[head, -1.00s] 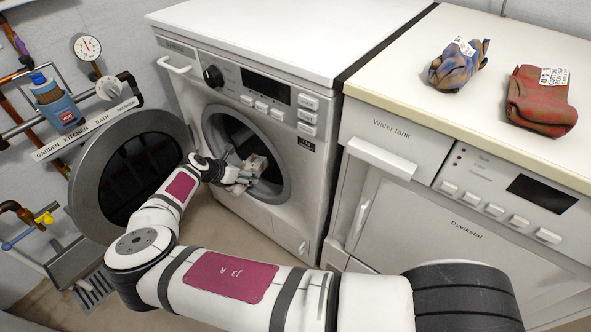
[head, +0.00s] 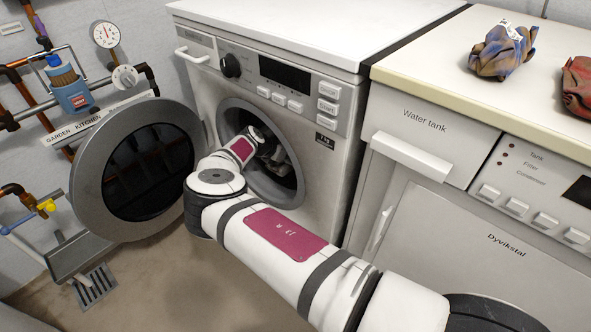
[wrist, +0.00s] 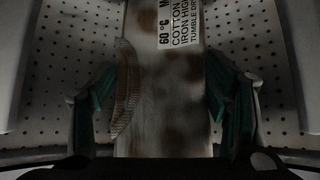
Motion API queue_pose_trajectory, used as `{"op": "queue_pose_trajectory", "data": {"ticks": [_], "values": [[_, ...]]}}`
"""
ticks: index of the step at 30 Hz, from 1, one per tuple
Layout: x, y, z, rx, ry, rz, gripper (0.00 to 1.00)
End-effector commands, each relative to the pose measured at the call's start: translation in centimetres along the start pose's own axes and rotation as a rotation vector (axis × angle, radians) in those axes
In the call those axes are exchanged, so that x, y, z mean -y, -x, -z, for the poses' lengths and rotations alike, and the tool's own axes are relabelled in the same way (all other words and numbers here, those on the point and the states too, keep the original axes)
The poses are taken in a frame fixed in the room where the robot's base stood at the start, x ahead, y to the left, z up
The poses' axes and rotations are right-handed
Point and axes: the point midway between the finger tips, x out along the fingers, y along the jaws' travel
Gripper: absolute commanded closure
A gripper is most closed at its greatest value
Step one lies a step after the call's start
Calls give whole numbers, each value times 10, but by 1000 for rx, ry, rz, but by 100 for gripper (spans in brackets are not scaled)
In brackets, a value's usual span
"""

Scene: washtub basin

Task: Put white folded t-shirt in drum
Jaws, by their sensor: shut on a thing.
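In the wrist view, my gripper (wrist: 163,115) is shut on the white folded t-shirt (wrist: 175,85), with a finger on each side of it. The shirt shows brownish blotches and a care label. Behind it is the perforated wall of the drum (wrist: 60,50), so the shirt is inside the drum. In the head view, my forearm passes through the round opening of the washing machine (head: 320,190). The gripper and shirt are mostly hidden there by the arm and the door rim.
The round door (head: 85,185) stands open to the left. A blue and tan cloth bundle (head: 502,52) and a red one (head: 580,85) lie on the counter (head: 430,75) at the right. Pipes and a gauge (head: 105,35) are on the left wall.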

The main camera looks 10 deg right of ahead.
Motion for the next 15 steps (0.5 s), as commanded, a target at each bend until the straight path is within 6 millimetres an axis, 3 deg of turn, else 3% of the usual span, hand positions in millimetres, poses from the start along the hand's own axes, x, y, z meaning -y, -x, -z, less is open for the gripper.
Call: {"op": "queue_pose_trajectory", "data": {"ticks": [5,7,15], "values": [[0,-27,-22,0,-2,-1,67],[0,-34,-10,-1,2,-1,67],[0,-46,1,0,0,0,67]]}}
